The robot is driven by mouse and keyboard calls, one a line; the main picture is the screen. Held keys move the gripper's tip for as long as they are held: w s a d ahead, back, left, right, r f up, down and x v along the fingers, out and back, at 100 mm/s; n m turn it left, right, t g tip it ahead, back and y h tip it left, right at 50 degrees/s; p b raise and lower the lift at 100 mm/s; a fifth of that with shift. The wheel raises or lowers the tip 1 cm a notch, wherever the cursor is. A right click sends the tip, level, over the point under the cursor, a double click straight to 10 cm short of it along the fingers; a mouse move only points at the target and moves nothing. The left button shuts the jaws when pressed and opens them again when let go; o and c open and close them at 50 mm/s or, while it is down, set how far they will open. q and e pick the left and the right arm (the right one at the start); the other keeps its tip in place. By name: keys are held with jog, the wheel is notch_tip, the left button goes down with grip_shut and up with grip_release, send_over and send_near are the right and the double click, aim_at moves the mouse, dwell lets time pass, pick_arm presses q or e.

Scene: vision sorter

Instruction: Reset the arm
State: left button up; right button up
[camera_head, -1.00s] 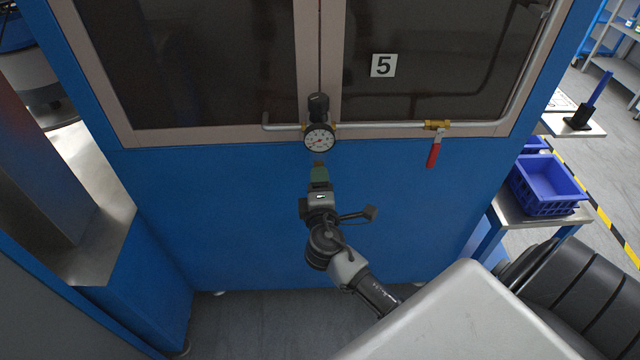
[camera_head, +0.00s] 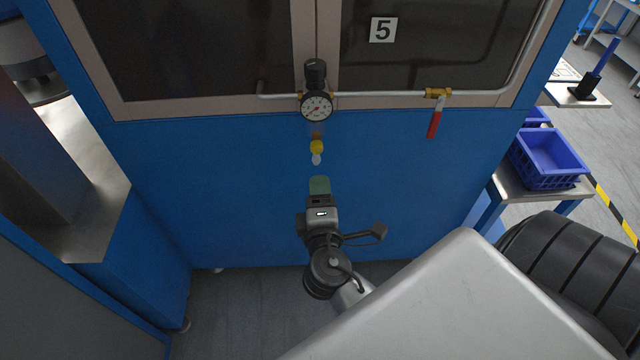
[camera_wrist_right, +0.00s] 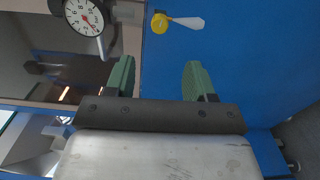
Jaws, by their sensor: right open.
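My right gripper (camera_head: 319,186) is in front of the blue cabinet (camera_head: 230,190), below the pressure gauge (camera_head: 316,107). In the right wrist view my right gripper (camera_wrist_right: 158,80) shows two green fingers spread apart with nothing between them. A yellow fitting with a pale tip (camera_head: 317,150) sits on the cabinet just above the gripper in the head view. It also shows in the right wrist view (camera_wrist_right: 160,23), beyond the fingers and apart from them. The gauge appears there too (camera_wrist_right: 84,17). My left gripper is not in view.
A red valve handle (camera_head: 435,123) hangs from the pipe at the right of the gauge. Blue bins (camera_head: 548,160) stand on a side table at the right. A metal ledge (camera_head: 90,200) is at the left. Open floor (camera_head: 245,310) lies below the cabinet.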

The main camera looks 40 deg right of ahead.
dwell(0.3)
jog(key=s+a+f+g+y, duration=0.1)
jog(key=s+f+g+y, duration=0.1)
jog(key=f, duration=0.8)
jog(key=s+a+f+m+g+y, duration=0.1)
jog(key=s+f+g+y, duration=0.15)
jog(key=f, duration=0.75)
jog(key=s+a+f+g+y, duration=0.1)
jog(key=s+f+g+y, duration=0.1)
jog(key=f, duration=0.8)
jog(key=s+f+m+g+y, duration=0.1)
jog(key=s+f+m+g, duration=0.3)
jog(key=s+f, duration=0.6)
jog(key=s+f+m+g+y, duration=0.2)
jog(key=s+f, duration=0.8)
jog(key=s, duration=0.7)
jog(key=m+g, duration=0.1)
jog(key=m, duration=0.1)
jog(key=shift+s+d+m+g, duration=0.25)
jog(key=shift+s+m+g, duration=0.05)
jog(key=shift+m+g, duration=0.1)
